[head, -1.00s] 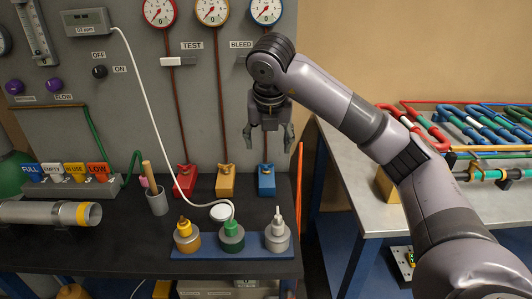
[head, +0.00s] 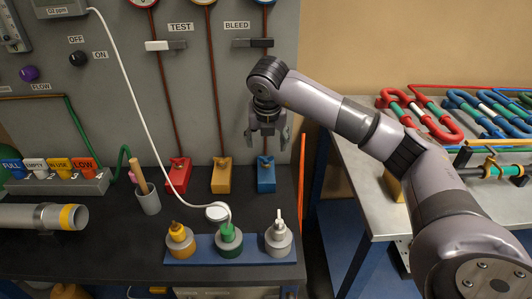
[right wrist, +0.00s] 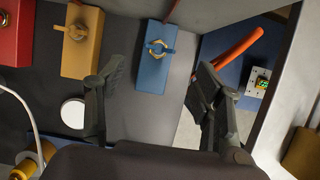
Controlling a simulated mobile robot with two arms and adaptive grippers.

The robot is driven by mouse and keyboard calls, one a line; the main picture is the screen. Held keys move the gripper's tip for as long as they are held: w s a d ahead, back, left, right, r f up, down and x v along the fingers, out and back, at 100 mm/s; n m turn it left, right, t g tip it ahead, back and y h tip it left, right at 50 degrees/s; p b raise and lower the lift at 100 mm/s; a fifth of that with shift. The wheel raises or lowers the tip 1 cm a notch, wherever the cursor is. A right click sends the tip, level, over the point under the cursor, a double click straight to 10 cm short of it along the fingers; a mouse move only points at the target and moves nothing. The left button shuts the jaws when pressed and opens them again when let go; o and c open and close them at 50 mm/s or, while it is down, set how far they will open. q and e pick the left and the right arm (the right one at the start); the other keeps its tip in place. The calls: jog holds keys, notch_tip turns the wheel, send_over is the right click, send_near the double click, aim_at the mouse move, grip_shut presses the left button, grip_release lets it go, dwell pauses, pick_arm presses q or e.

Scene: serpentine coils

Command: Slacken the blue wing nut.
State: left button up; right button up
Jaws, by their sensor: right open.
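The blue block (head: 266,180) stands at the back right of the dark bench, against the grey panel. Its wing nut (right wrist: 159,48) shows in the right wrist view as a small blue and brass-coloured piece on the block's face. My right gripper (head: 268,138) is open and empty, above the blue block in the head view. In the right wrist view the block (right wrist: 153,73) lies between the two spread fingers, a little beyond them, and nothing is touched. My left gripper is not in view.
A yellow block (head: 222,180) and a red block (head: 178,178) stand left of the blue one. A blue tray (head: 205,252) with several capped fittings lies in front. An orange bar (head: 302,175) stands at the bench's right edge. A metal table (head: 370,185) with coils is at right.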

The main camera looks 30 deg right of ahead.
aim_at(266, 157)
jog(key=x, duration=0.6)
jog(key=shift+w+d+f, duration=0.1)
jog(key=shift+w+f, duration=0.15)
jog(key=shift+f, duration=0.4)
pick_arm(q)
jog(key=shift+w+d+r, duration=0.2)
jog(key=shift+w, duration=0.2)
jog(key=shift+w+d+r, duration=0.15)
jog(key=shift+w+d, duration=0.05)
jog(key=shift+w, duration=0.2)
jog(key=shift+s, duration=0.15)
pick_arm(e)
jog(key=shift+c, duration=0.3)
